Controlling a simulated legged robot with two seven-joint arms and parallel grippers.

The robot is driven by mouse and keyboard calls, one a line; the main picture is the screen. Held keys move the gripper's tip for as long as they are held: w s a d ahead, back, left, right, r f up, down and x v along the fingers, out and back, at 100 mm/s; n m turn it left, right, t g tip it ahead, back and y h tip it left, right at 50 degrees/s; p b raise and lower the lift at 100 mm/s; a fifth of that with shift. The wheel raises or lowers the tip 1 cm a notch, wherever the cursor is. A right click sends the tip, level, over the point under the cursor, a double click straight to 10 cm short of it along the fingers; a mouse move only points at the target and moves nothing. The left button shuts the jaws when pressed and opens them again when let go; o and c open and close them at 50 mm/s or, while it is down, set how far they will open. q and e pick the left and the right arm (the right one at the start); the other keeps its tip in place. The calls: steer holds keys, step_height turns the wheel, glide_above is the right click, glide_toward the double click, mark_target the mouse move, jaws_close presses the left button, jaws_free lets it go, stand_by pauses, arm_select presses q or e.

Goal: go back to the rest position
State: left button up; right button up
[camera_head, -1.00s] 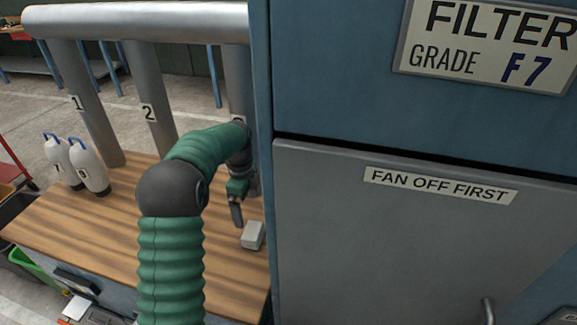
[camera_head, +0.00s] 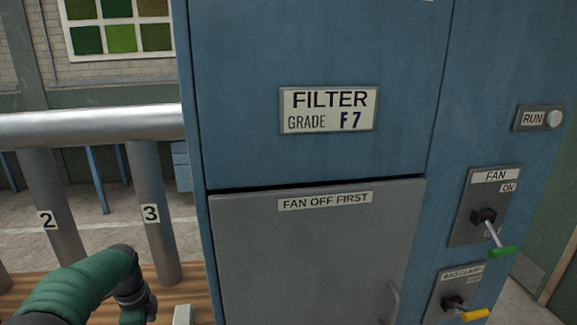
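My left arm (camera_head: 80,287) in its green sleeve comes in at the lower left of the head view, over the wooden bench top. Its wrist and gripper (camera_head: 138,315) hang down at the bottom edge beside a small light grey block (camera_head: 183,315). The fingertips are cut off or too small to read, so I cannot tell if the gripper is open or shut. My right arm and gripper are not in view.
A blue cabinet (camera_head: 310,45) with a grey door (camera_head: 310,255) fills the middle. At right are a green-handled FAN lever (camera_head: 503,252), a yellow-handled BAG CLAMP lever (camera_head: 475,315) and a RUN lamp (camera_head: 553,119).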

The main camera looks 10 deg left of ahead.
arm_select(q)
steer(key=s+d+f+n+t, duration=0.1)
steer(key=s+d+n, duration=0.5)
steer(key=d, duration=0.5)
steer(key=s+d+f+n+t, duration=0.1)
steer(key=s+d+n, duration=0.5)
steer(key=d, duration=0.5)
steer(key=shift+s+f+n+p, duration=0.3)
steer(key=shift+s+f+p, duration=0.15)
steer(key=shift+s, duration=0.6)
steer(key=shift+w, duration=0.1)
